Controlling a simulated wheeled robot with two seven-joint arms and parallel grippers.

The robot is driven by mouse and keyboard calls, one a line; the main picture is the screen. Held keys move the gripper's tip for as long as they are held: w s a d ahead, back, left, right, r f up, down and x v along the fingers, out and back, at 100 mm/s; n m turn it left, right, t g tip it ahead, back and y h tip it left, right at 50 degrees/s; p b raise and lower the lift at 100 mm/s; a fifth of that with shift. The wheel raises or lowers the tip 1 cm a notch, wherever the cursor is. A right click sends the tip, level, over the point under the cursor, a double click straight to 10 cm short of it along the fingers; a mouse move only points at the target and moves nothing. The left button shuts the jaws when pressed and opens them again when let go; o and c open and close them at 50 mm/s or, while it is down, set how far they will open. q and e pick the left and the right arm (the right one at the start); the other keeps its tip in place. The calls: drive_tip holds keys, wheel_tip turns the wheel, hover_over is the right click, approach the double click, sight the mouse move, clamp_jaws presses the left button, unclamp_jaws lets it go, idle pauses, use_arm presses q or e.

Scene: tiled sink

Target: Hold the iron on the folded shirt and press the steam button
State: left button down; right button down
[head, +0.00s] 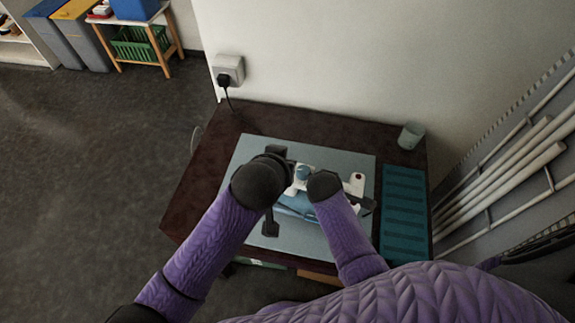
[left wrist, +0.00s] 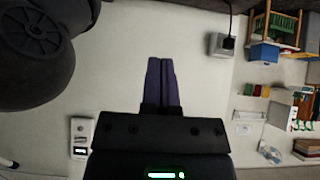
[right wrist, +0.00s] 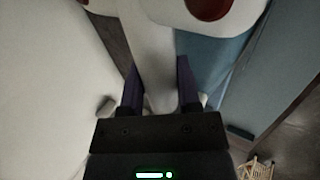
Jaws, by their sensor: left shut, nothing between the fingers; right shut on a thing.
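The iron (head: 302,172) is white and blue and sits over a blue cloth (head: 297,207), likely the folded shirt, which my arms partly hide. My right gripper (right wrist: 158,90) is shut on the iron's white handle (right wrist: 155,50), with a finger on each side. A dark red round button (right wrist: 207,6) shows at the top of the right wrist view; a red spot on a white part also shows in the head view (head: 358,177). My left gripper (left wrist: 162,85) is shut and empty, its fingers together. In the head view my left wrist is beside the iron, its fingertips hard to make out.
A light grey-blue mat (head: 250,150) covers the middle of the dark table (head: 205,190). A teal ribbed mat (head: 404,205) lies on the right, with a small cup (head: 411,135) behind it. A plug sits in the wall socket (head: 228,70). Pale pipes (head: 510,165) run at the far right.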

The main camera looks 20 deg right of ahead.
use_arm(q)
drive_tip(key=x, duration=0.7)
use_arm(e)
drive_tip(key=shift+w+r, duration=0.1)
use_arm(q)
wheel_tip(320, 180, down, 3)
drive_tip(key=shift+w+d+r, duration=0.1)
drive_tip(key=shift+w, duration=0.05)
drive_tip(key=shift+f, duration=0.85)
